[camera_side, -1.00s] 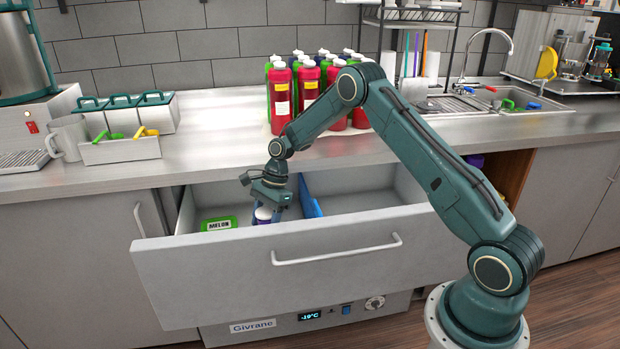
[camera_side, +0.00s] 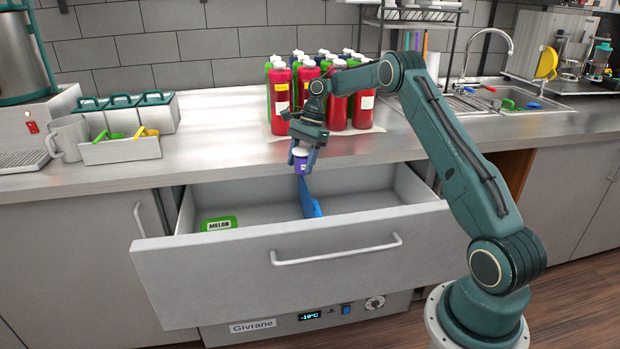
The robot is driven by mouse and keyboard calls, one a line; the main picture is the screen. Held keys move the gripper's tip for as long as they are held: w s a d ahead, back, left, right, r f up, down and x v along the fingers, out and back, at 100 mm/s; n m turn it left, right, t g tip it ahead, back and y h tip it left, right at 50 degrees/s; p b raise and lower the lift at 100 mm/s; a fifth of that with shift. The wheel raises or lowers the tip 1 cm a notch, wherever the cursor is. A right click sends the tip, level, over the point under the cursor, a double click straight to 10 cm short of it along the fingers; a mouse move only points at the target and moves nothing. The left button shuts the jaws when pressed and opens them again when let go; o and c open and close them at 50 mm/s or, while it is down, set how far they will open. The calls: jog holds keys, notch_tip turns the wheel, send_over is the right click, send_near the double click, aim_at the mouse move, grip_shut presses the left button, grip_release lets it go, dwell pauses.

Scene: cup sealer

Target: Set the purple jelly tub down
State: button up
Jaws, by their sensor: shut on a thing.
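The purple jelly tub (camera_side: 300,163) is small, with a white lid. My gripper (camera_side: 302,158) points down and is shut on it. The tub hangs above the open drawer, near the front edge of the counter and in front of the bottles. It looks upright and appears clear of the drawer and counter. The fingers hide part of its sides.
The open drawer (camera_side: 270,253) holds a green tub marked MELON (camera_side: 219,224) and a blue divider (camera_side: 310,200). Several red, green and dark bottles (camera_side: 280,98) stand on the counter behind my gripper. The counter (camera_side: 215,140) is bare left of them, up to a caddy (camera_side: 120,152).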

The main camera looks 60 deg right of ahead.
jog(key=d+r, duration=0.1)
jog(key=s+d+r, duration=0.1)
jog(key=shift+d, duration=0.3)
jog(key=d+r+m+t+h, duration=0.1)
jog(key=d+m, duration=0.2)
jog(key=d, duration=0.1)
jog(key=d+r+m+t, duration=0.1)
jog(key=d+m, duration=0.2)
jog(key=m, duration=0.1)
jog(key=s+d+r+m+t+h, duration=0.1)
jog(key=d+m, duration=0.2)
jog(key=d, duration=0.1)
jog(key=shift+s+d+r+m+h, duration=0.1)
jog(key=shift+d+r+m+h, duration=0.2)
jog(key=shift+r, duration=0.1)
jog(key=s+d+r+m+h, duration=0.3)
jog(key=s+d+r+m, duration=0.1)
jog(key=d+m, duration=0.55)
jog(key=shift+n, duration=0.35)
jog(key=shift+s+d+f, duration=0.1)
jog(key=shift+d+f, duration=0.05)
jog(key=shift+f, duration=1.85)
jog(key=shift+d+f, duration=0.1)
jog(key=shift+f, duration=1.9)
jog(key=shift+f, duration=0.1)
jog(key=o, duration=1)
jog(key=shift+o, duration=0.2)
jog(key=v, duration=1.2)
